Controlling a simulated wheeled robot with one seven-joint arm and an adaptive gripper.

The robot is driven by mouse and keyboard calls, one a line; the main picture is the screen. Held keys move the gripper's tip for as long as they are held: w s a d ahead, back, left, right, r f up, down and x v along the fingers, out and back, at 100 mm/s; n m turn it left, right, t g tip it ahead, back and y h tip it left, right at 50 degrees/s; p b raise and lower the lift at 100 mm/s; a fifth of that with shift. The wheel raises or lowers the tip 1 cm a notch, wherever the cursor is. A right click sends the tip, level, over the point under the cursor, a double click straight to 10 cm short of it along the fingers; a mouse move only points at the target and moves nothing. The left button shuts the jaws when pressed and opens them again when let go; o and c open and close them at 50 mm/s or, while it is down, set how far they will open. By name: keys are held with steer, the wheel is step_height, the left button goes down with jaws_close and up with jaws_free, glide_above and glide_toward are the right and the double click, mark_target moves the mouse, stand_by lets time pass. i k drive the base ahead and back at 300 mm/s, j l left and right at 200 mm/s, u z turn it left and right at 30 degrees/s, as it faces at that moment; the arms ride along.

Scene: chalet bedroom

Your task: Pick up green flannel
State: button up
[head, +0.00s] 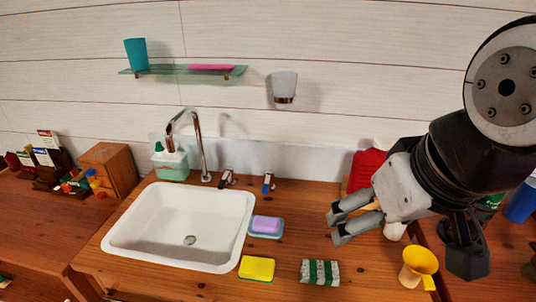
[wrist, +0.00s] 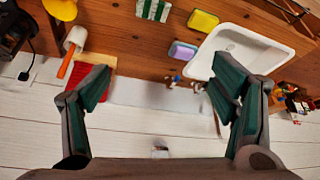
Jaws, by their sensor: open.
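The green flannel (head: 320,272) is a small folded cloth with green and white stripes. It lies flat on the wooden counter near its front edge, right of the yellow sponge. In the wrist view the flannel (wrist: 154,10) shows at the top edge, partly cut off. My gripper (head: 335,228) is open and empty above the counter, behind and slightly right of the flannel, not touching it. In the wrist view the two fingers of my gripper (wrist: 160,80) are spread wide, with nothing between them.
A white sink (head: 122,240) is left, with a yellow sponge (head: 257,268) and purple soap (head: 267,225) beside it. A yellow cup (head: 419,265) stands right of the flannel. A red object (head: 366,168) is behind my gripper. The counter around the flannel is clear.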

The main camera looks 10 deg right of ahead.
mark_target(320, 272)
steer(key=j+z, duration=0.15)
steer(key=z, duration=1.25)
steer(key=k+j+z, duration=0.25)
steer(key=k+j, duration=0.15)
